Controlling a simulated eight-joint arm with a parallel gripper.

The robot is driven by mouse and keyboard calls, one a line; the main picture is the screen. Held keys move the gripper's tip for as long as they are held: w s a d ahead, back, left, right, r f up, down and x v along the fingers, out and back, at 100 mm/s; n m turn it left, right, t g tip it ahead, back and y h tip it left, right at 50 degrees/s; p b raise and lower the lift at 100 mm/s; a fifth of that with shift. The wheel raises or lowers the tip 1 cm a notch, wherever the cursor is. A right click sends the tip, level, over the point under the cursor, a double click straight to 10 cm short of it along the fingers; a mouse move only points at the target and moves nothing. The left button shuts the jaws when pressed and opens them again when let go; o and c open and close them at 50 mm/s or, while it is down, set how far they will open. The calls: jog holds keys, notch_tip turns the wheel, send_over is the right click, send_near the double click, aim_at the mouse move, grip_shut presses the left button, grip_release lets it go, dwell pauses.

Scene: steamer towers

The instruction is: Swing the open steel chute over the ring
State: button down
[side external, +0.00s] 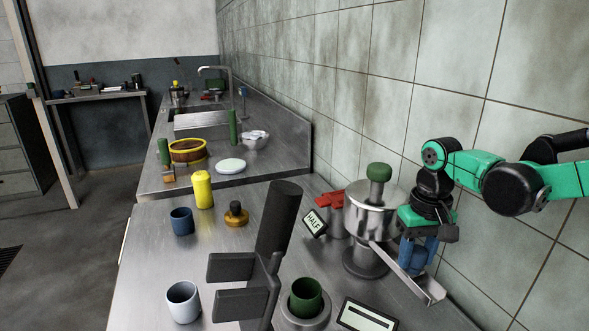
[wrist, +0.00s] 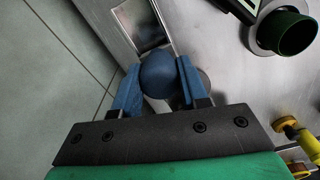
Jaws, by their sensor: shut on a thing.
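The open steel chute (side external: 388,260) runs from the base of the steel steamer tower (side external: 372,217) toward the lower right. Its free end, a shallow trough, also shows in the wrist view (wrist: 137,22). My gripper (side external: 417,265) is at the chute, and its blue fingers (wrist: 157,88) are shut on a round blue knob (wrist: 158,72). How the knob joins the chute is hidden. A grey ring (side external: 318,325) surrounds the base of a green cup (side external: 306,297), left of the chute and apart from it. The ring also shows at the wrist view's upper right (wrist: 256,40).
A dark upright handle with flat grey plates (side external: 278,222) stands near the ring. A "HALF" sign (side external: 314,223) and another sign (side external: 367,316) stand nearby. Blue (side external: 181,222) and pale (side external: 183,303) cups are at left. The tiled wall (side external: 440,90) is close behind my arm.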

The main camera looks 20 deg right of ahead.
jog(key=shift+a, duration=0.1)
jog(key=w+a+m, duration=0.8)
jog(key=a+m, duration=0.3)
jog(key=m, duration=0.3)
dwell(0.6)
dwell(0.3)
jog(key=shift+c, duration=2.3)
grip_release()
jog(key=shift+r, duration=0.1)
jog(key=shift+r, duration=2.75)
